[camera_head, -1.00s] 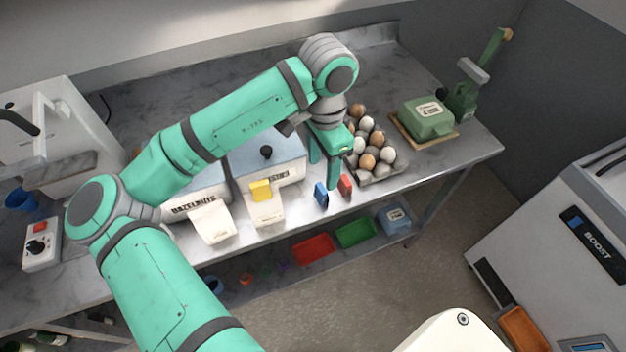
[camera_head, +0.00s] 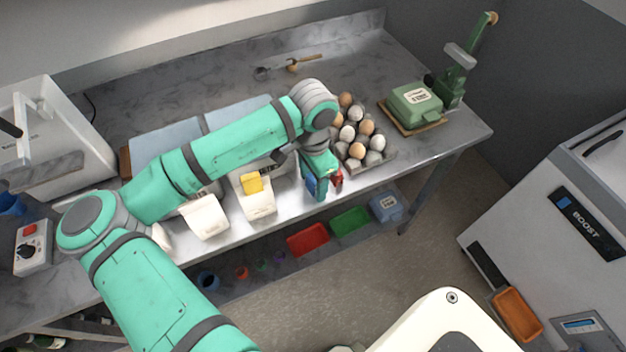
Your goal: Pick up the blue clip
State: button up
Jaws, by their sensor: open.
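The blue clip (camera_head: 311,187) stands near the front edge of the metal table, partly hidden by my gripper. My gripper (camera_head: 316,188) is open and lowered over it from above. One teal finger shows just to the right of the clip; the other finger is mostly hidden, so I cannot tell whether either one touches the clip. The red clip (camera_head: 337,179) is close to the right of my gripper.
An egg tray (camera_head: 377,161) with several eggs stands right behind the red clip. A lower shelf holds red (camera_head: 308,240) and green trays (camera_head: 350,220).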

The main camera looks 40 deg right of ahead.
jog(key=c, duration=1.1)
jog(key=shift+r, duration=0.1)
jog(key=shift+r, duration=0.6)
jog(key=s+a+r, duration=0.3)
jog(key=s+r, duration=0.8)
jog(key=s, duration=0.2)
jog(key=shift+s+a+r, duration=0.2)
jog(key=shift+s+r, duration=0.1)
jog(key=shift+s, duration=0.05)
jog(key=shift+w, duration=0.1)
